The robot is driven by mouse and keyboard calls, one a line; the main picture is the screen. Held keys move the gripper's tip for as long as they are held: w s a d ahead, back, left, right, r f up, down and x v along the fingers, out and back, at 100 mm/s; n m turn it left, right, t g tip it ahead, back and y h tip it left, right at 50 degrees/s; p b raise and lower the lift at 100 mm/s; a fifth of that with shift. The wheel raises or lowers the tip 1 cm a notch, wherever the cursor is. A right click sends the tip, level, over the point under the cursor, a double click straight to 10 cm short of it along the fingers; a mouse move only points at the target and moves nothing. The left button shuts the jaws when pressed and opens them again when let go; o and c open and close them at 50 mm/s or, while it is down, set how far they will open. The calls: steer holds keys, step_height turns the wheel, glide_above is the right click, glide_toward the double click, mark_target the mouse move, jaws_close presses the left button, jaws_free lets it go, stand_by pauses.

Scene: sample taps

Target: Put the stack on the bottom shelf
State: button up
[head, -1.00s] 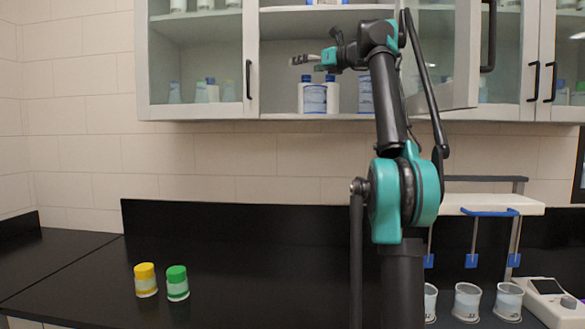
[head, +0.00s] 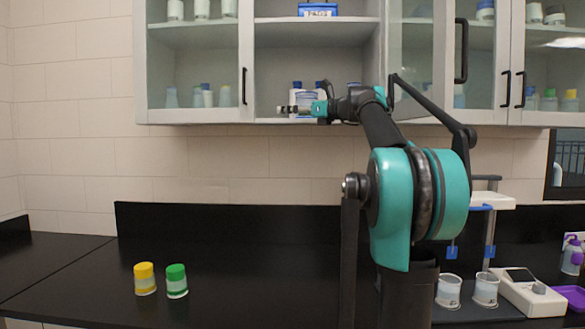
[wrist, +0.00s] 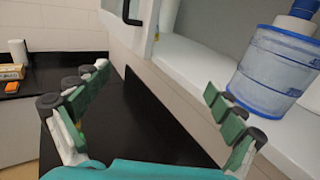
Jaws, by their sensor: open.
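The bottom shelf (head: 268,113) of the open wall cabinet holds bottles with blue lids (head: 296,88). In the wrist view the bottom shelf (wrist: 195,70) carries a bottle with a blue label (wrist: 275,75) at right. My gripper (head: 282,109) is open and empty, in front of the bottom shelf's edge. In the wrist view, its fingers (wrist: 157,80) are spread wide.
A blue box (head: 318,9) sits on the shelf above. A glass door (head: 425,60) stands open right of the opening. White cups (head: 449,291) and a white instrument (head: 528,293) are on the counter at right. The counter's middle is clear.

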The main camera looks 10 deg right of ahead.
steer(key=s+f+g, duration=0.1)
steer(key=s+f, duration=0.1)
steer(key=f, duration=0.7)
steer(key=s+f+n+y, duration=0.1)
steer(key=s+f, duration=0.1)
steer(key=f, duration=0.7)
steer(key=shift+g, duration=0.4)
steer(key=shift+a, duration=0.1)
